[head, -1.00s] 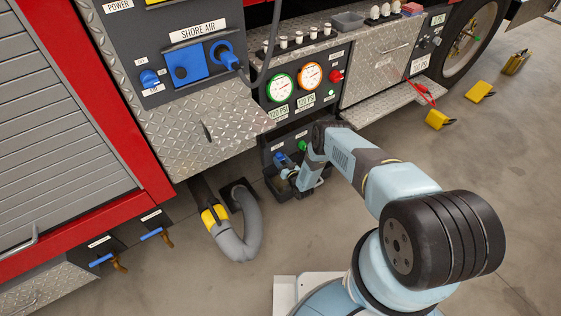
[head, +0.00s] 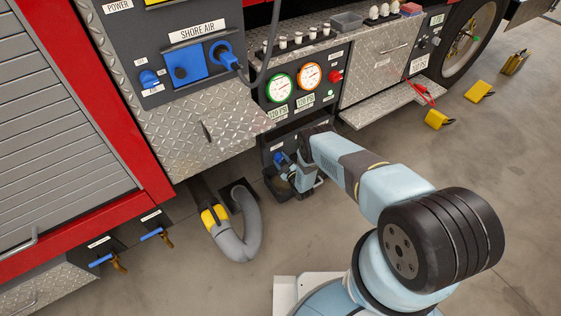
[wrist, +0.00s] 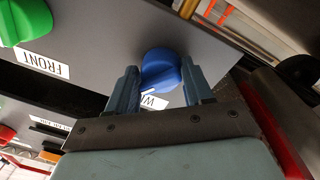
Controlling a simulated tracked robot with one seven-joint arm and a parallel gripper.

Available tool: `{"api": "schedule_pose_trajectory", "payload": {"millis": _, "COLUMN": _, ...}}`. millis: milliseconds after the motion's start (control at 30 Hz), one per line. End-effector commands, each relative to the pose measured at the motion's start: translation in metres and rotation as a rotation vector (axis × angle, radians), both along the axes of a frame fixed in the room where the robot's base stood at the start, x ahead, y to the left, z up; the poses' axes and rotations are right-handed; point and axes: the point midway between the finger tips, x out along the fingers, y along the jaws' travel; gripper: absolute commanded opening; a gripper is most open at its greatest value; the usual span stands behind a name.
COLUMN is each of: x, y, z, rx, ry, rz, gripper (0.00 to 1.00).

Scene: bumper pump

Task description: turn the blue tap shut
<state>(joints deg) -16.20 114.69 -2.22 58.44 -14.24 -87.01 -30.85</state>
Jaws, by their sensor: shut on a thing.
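The blue tap (wrist: 160,70) is a round knob with a raised grip bar on a dark grey panel. In the wrist view it sits between the two fingers of my gripper (wrist: 161,85), which is shut on it. A white label beside it is partly covered by the tap and a finger. In the head view the blue tap (head: 279,158) shows low under the gauges, and my gripper (head: 284,166) reaches it from the right. My arm hides part of that panel.
A green tap (wrist: 25,20) with a "FRONT" label is on the same panel. Above are a green-ringed gauge (head: 280,88) and an orange-ringed gauge (head: 309,76). A grey hose (head: 240,238) hangs at the left. Blue-handled valves (head: 151,234) are further left.

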Motion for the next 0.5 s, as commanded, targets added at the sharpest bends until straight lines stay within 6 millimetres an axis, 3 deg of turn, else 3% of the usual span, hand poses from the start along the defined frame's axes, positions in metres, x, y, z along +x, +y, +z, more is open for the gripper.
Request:
{"api": "schedule_pose_trajectory", "payload": {"millis": 33, "x": -0.0076, "y": 0.0052, "z": -0.0059, "rx": -0.04, "ry": -0.013, "rz": 0.012, "gripper": 0.21}}
{"api": "schedule_pose_trajectory", "payload": {"millis": 500, "x": -0.0089, "y": 0.0034, "z": -0.009, "rx": -0.393, "ry": -0.245, "rz": 0.013, "gripper": 0.21}}
